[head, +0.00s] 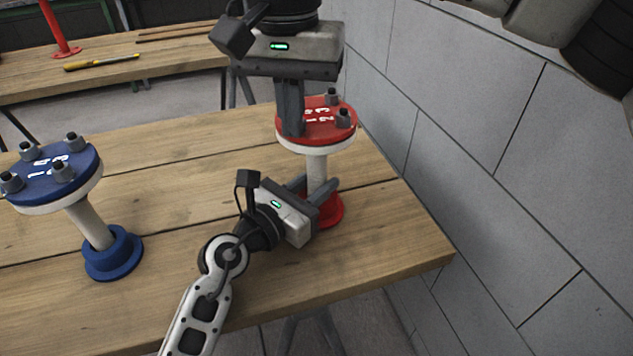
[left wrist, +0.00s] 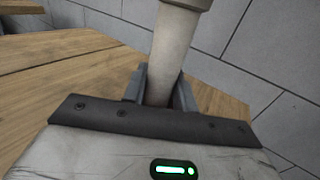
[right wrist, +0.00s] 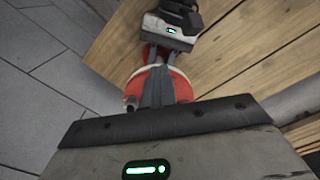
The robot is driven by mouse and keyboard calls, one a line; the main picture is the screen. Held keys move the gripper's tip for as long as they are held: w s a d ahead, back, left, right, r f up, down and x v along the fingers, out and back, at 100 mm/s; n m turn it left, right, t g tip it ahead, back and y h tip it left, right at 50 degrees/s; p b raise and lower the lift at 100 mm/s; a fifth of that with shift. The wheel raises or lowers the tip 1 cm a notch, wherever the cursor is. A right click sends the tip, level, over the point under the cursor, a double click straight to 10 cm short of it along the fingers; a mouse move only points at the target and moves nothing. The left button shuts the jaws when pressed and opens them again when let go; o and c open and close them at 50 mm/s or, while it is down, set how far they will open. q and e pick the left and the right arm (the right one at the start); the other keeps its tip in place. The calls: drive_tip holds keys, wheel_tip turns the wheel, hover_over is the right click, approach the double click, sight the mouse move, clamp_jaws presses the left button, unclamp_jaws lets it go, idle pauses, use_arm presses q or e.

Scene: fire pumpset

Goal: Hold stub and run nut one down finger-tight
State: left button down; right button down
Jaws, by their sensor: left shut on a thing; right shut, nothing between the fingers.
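The red stub stands upright on the bench. Its red round flange (head: 345,132) carries white digits and dark studs with nuts; two nuts, at the back (head: 332,97) and right (head: 343,118), show. The left side of the flange is hidden behind my right gripper (head: 291,132), whose fingers are shut and empty, pointing down at that side. In the right wrist view the fingers (right wrist: 157,75) cover the flange's middle. My left gripper (head: 317,188) is shut around the stub's pale pipe (head: 317,168), below the flange; the pipe (left wrist: 172,55) also shows between its fingers.
A blue flanged stub (head: 60,175) with several nuts stands tilted in view at the left. A grey block wall (head: 480,150) rises close on the right. A second bench (head: 150,55) behind holds a yellow-handled tool (head: 100,62) and a red stand (head: 62,45).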

idle(0.3)
wheel_tip(320, 180, up, 6)
drive_tip(key=shift+s+a, duration=0.2)
drive_tip(key=shift+s, duration=0.15)
idle(0.4)
wheel_tip(320, 180, down, 6)
drive_tip(key=shift+d, duration=0.45)
idle(0.6)
drive_tip(key=shift+w, duration=0.45)
idle(0.6)
